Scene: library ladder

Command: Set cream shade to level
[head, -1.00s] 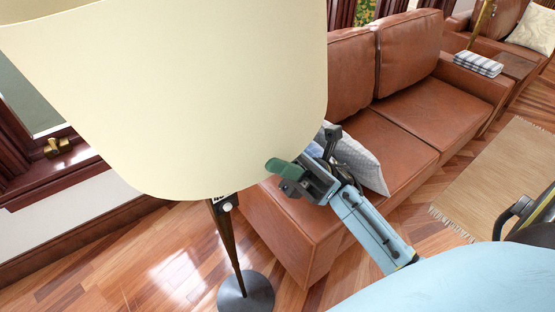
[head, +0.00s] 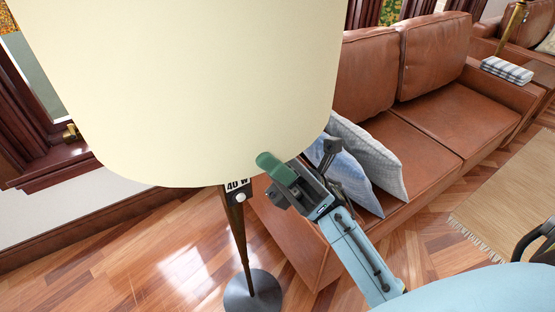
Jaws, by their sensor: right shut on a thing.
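The cream shade (head: 195,85) fills the upper left of the head view, on a floor lamp with a dark, slim pole (head: 238,232) and a round grey base (head: 252,291). Its top is cut off by the frame, so I cannot tell whether it is exactly level. A "40 W" label (head: 238,185) and a pale round knob show just under the shade's lower rim. My right gripper (head: 275,168) is at the shade's lower right rim, shut on it, with a green finger in front of the rim. The other finger's contact is hidden. My left gripper is out of view.
A brown leather sofa (head: 430,110) with blue-grey cushions (head: 372,160) stands right behind my right gripper. A dark wood window frame (head: 45,165) is at left. A tan rug (head: 510,205) lies at right. Open wood floor surrounds the lamp base.

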